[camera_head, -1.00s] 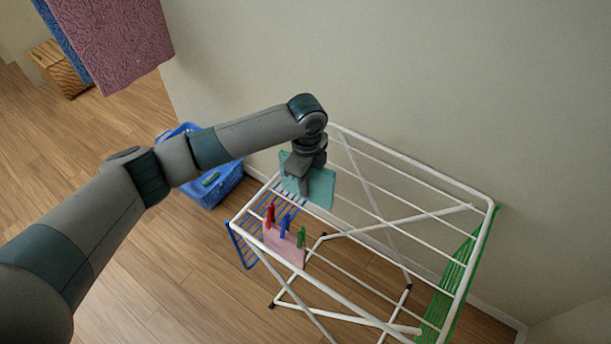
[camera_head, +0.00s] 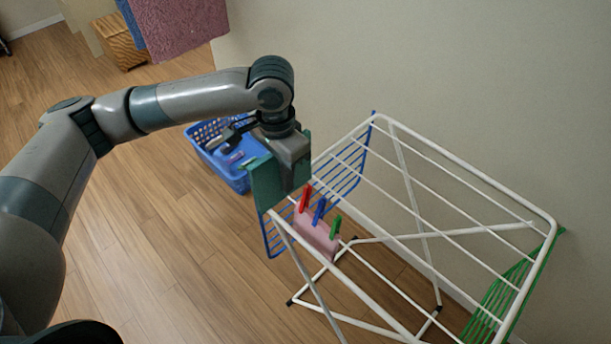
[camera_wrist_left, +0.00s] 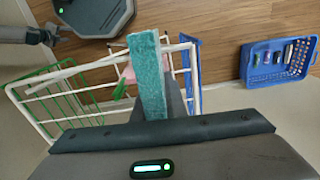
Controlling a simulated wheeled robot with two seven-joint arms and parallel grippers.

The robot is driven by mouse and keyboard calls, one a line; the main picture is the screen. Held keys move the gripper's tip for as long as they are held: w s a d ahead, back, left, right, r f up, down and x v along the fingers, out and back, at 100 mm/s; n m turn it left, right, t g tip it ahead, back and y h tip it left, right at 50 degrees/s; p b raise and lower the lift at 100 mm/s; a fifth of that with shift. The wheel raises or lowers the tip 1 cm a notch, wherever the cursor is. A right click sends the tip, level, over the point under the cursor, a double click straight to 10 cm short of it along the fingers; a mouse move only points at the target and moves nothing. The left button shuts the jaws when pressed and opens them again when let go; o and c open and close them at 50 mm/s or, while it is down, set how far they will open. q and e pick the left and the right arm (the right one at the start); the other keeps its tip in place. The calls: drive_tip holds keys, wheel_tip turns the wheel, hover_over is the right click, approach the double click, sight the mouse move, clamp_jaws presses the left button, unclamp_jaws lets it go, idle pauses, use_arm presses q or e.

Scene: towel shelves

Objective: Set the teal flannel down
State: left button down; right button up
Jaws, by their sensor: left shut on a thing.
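The teal flannel (camera_head: 266,184) hangs upright as a flat piece from my left gripper (camera_head: 290,188) in the head view. My left gripper is shut on it, at the near left end of the white drying rack (camera_head: 440,148). In the left wrist view the flannel (camera_wrist_left: 148,75) shows as a narrow teal strip, with the rack (camera_wrist_left: 70,72) behind it. Whether the flannel touches the rack cannot be told. My right gripper is not in view.
A pink cloth (camera_head: 316,232) hangs on the rack under red, blue and green pegs. A blue basket (camera_head: 205,133) with small items stands on the floor behind my left gripper. Blue (camera_head: 350,175) and green (camera_head: 507,295) side racks flank the drying rack, whose middle rails are bare.

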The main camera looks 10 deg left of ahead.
use_arm(q)
drive_tip(key=s+a+n+b, duration=0.3)
drive_tip(key=s+a+n, duration=0.3)
drive_tip(key=n, duration=0.1)
drive_tip(key=shift+s+f+b, duration=0.2)
drive_tip(key=shift+f+b, duration=0.2)
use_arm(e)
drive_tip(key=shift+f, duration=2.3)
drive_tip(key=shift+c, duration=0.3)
